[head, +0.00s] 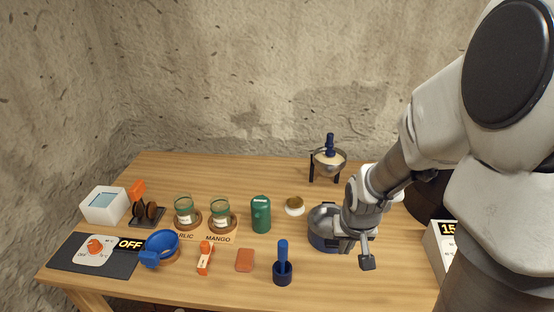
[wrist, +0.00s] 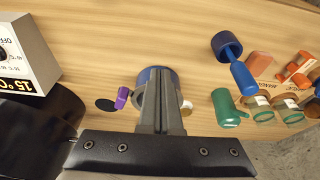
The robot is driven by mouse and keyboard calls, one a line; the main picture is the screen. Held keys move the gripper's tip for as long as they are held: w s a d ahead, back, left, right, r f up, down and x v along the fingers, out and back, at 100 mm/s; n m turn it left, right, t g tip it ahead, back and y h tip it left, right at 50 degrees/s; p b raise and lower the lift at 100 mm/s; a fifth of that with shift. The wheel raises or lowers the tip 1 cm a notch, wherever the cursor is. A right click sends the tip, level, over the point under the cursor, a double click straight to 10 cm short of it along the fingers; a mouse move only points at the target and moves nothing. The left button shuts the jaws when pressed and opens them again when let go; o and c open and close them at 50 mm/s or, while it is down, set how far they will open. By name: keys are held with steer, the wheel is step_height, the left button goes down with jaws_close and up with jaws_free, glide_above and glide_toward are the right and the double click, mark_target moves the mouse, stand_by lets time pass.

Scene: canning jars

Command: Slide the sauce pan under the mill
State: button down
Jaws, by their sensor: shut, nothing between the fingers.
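A dark blue pan with a grey inside (head: 322,225), which I take for the sauce pan, stands on the table at centre right. Its blue rim also shows in the wrist view (wrist: 152,73). The mill, a metal bowl with a blue handle on dark legs (head: 329,163), stands at the back, behind the pan. My gripper (head: 345,246) is shut and empty, at the pan's right side. In the wrist view its fingers (wrist: 160,78) overlap the pan and hide much of it. Whether they touch it I cannot tell. The pan's right side is hidden in the head view.
A blue mortar with pestle (head: 282,267) is in front. A purple item (wrist: 122,97) lies close beside the pan. A large black pot (wrist: 40,120) and white box (head: 440,247) are right.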

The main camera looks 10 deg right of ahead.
steer(key=b+x, duration=0.5)
steer(key=x, duration=0.6)
steer(key=shift+s+f, duration=0.1)
steer(key=shift+f, duration=0.1)
steer(key=shift+w+d+r, duration=0.15)
steer(key=shift+w+d, duration=0.05)
steer(key=shift+w, duration=0.4)
steer(key=shift+w+d+r, duration=0.15)
steer(key=shift+w+d, duration=0.05)
steer(key=shift+w, duration=0.4)
steer(key=shift+w+d, duration=0.2)
steer(key=shift+w, duration=0.55)
